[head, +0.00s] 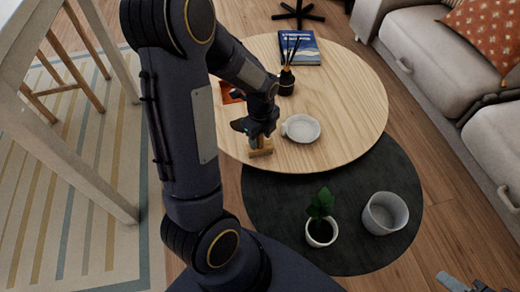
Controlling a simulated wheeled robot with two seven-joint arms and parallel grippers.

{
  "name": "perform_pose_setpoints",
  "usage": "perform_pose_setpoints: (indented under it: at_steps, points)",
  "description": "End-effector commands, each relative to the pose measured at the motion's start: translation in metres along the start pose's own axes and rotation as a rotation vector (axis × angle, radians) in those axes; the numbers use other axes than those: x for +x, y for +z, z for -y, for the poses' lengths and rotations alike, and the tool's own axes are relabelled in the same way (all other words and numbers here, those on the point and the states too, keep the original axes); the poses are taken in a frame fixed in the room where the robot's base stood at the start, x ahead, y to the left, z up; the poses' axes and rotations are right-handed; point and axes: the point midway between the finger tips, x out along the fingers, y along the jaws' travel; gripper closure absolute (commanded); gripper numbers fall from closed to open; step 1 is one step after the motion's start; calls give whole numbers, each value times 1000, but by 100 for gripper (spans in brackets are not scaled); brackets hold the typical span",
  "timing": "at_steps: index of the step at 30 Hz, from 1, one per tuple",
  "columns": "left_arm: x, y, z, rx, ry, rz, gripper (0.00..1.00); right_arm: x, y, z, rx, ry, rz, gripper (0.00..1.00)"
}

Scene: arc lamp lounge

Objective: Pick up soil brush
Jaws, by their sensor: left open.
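A small wooden brush-like block (261,148), which I take for the soil brush, is on the round wooden table (350,100) near its front edge. My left gripper (259,136) is directly above it, pointing down, with its jaws open. The gripper and wrist hide the upper part of the block, and I cannot tell whether the fingers touch it. Part of my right gripper (465,284) shows at the bottom right corner, away from the table.
A pale round dish (303,129) sits just right of the block. A black reed diffuser (287,82), a blue book (300,50) and an orange item (231,93) are farther back. A potted plant (321,232) and grey bucket (385,213) are on the dark rug (270,205).

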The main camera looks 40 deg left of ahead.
Motion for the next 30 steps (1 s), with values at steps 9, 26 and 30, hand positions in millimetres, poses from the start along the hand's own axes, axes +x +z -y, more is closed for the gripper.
perform_pose_setpoints:
  at_steps: [9, 26, 30]
  points:
    - [9, 0, 0, 0, 0, 0, 56, 3, 2, -1, 0, 0, 0, 64]
    - [8, 0, 0, 0, 0, 0, 100, 3, 1, -1, 0, 0, 0, 64]
    - [4, 0, 0, 0, -1, 0, 100, 1, 1, 0, 0, 0, 0, 64]
